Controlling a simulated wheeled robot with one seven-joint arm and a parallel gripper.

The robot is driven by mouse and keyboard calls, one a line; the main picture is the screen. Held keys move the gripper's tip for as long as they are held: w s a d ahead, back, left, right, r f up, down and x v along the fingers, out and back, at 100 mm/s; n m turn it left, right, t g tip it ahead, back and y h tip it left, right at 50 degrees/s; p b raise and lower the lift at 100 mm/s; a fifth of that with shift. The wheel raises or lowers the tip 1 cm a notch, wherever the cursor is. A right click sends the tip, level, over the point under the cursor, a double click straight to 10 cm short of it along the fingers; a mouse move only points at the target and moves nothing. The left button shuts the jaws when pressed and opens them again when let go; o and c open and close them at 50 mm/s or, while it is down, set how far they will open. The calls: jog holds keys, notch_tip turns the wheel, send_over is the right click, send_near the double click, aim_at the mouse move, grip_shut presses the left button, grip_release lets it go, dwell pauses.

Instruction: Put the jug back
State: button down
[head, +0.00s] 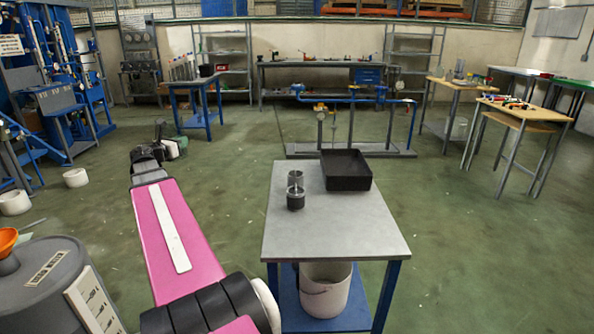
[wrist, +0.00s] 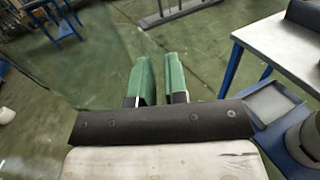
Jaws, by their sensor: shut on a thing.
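My gripper (wrist: 160,78) shows in the wrist view as two green fingers, close together with a narrow gap. Its far end also shows in the head view (head: 170,146), beyond my pink arm and left of the grey table. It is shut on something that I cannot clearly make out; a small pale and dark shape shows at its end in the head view. I cannot make out the jug's body or handle in the wrist view. A clear vessel (head: 295,179) and a dark round cup (head: 295,201) stand on the grey table (head: 330,228), apart from my gripper.
A black tray (head: 346,170) stands at the back of the grey table. A white bucket (head: 325,290) is on its lower shelf. A grey tank with an orange funnel (head: 8,241) stands at the left front. Open green floor (head: 235,170) lies left of the table.

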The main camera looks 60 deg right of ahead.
jog(key=s+d+r+m+g+y, duration=0.1)
jog(key=s+d+m+g, duration=0.4)
jog(key=s+d, duration=0.6)
jog(key=s+d+r+m+g+y, duration=0.2)
jog(key=s+d+m+g, duration=0.4)
jog(key=s, duration=1)
jog(key=s+d+f+n+g, duration=0.2)
jog(key=s+d+f, duration=0.5)
jog(key=d+f, duration=0.3)
jog(key=shift+f, duration=0.55)
jog(key=shift+d+f, duration=0.1)
jog(key=c, duration=1.1)
grip_release()
jog(key=shift+c, duration=0.2)
